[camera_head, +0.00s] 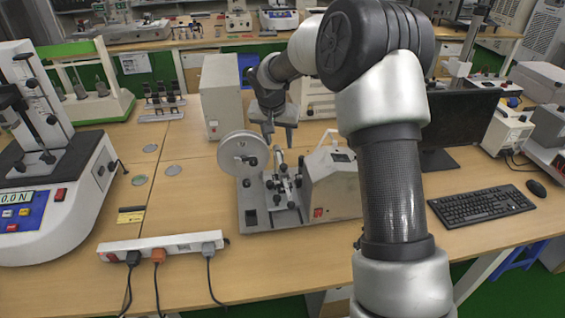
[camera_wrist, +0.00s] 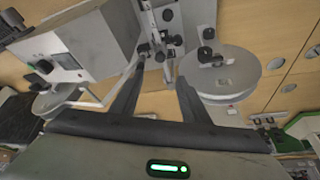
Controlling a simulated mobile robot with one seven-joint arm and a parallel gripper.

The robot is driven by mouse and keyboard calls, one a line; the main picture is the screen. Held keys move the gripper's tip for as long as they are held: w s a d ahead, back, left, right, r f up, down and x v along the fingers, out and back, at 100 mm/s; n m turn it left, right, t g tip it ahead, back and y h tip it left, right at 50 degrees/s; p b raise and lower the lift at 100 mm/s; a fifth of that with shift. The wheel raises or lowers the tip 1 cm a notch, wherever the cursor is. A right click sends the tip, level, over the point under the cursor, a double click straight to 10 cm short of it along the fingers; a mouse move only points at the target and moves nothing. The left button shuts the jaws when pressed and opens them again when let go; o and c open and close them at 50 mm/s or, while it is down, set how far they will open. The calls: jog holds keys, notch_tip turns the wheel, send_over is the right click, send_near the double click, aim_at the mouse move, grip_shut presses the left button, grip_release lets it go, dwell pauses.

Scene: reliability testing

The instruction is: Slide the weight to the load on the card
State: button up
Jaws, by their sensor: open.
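The testing machine (camera_head: 325,183) stands in the middle of the wooden bench, with a pale round disc (camera_head: 243,153) at its left and a grey boxy housing at its right. Between them is a small metal mechanism (camera_head: 285,187) with rods and dark knobs; I cannot tell which part is the weight. A small dark and yellow card (camera_head: 131,216) lies flat on the bench to the left; its writing is too small to read. My gripper (camera_head: 278,138) is open and empty, pointing down above the mechanism. In the wrist view my gripper (camera_wrist: 161,80) has its fingers apart, with the mechanism beyond them.
A white power strip (camera_head: 165,245) with plugs lies in front. A force tester (camera_head: 50,190) stands at left, a white box (camera_head: 221,98) behind the machine. A keyboard (camera_head: 480,206) and mouse (camera_head: 536,188) lie at right.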

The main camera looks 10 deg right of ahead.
aim_at(284, 166)
jog(key=p+x, duration=0.1)
jog(key=x, duration=1.4)
jog(key=shift+f, duration=0.1)
jog(key=shift+c, duration=0.5)
grip_shut()
